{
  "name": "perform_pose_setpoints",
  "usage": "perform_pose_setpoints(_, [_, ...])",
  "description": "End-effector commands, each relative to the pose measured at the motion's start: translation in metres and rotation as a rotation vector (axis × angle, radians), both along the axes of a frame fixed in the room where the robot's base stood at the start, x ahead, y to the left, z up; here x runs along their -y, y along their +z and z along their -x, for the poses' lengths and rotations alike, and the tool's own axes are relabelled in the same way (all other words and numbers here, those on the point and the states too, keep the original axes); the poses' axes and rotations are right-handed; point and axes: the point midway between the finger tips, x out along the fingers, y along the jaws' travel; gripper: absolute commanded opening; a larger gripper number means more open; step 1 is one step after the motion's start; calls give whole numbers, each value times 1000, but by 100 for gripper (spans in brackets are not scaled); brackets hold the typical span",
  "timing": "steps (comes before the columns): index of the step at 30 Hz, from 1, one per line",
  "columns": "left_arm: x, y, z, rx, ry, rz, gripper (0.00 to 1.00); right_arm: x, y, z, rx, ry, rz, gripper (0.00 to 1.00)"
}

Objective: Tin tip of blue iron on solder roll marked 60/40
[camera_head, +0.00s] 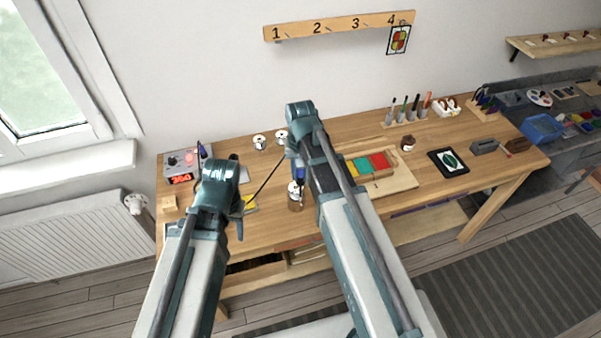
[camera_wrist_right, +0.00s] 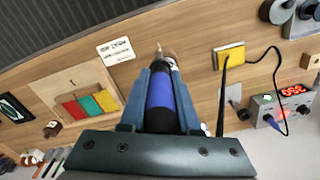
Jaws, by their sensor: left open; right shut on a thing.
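My right gripper (camera_head: 298,172) is shut on the blue iron (camera_head: 300,174), seen from above its grip in the right wrist view (camera_wrist_right: 160,92). The iron points down, its tip (camera_wrist_right: 158,47) just past the gripper's fingers. A white-topped roll (camera_head: 295,188) stands on the table right under the iron. In the wrist view the iron hides most of it, and I cannot tell whether the tip touches it. Two more white rolls (camera_head: 259,142) (camera_head: 281,137) stand at the back of the table. I cannot read marks on any roll. My left gripper (camera_head: 239,218) is open and empty over the front left.
A soldering station (camera_head: 186,162) with a red display stands at the left back. A yellow sponge (camera_wrist_right: 230,53) lies near the iron's cord. A board with coloured glass (camera_head: 375,163) lies to the right. A white card (camera_wrist_right: 116,50) lies near the table's front edge.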

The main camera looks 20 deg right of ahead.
Motion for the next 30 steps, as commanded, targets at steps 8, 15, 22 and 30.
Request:
perform_pose_setpoints(8, [0,0,0,0,0,0,50,0,0,0,0,0,0,0])
perform_pose_setpoints(15, [0,-1,0,0,0,0,50,0,-1,0,0,0,0,0])
perform_pose_setpoints(22, [0,-4,0,0,0,0,50,0,-4,0,0,0,0,0])
perform_pose_setpoints(30, [0,-7,0,0,0,0,50,0,-7,0,0,0,0,0])
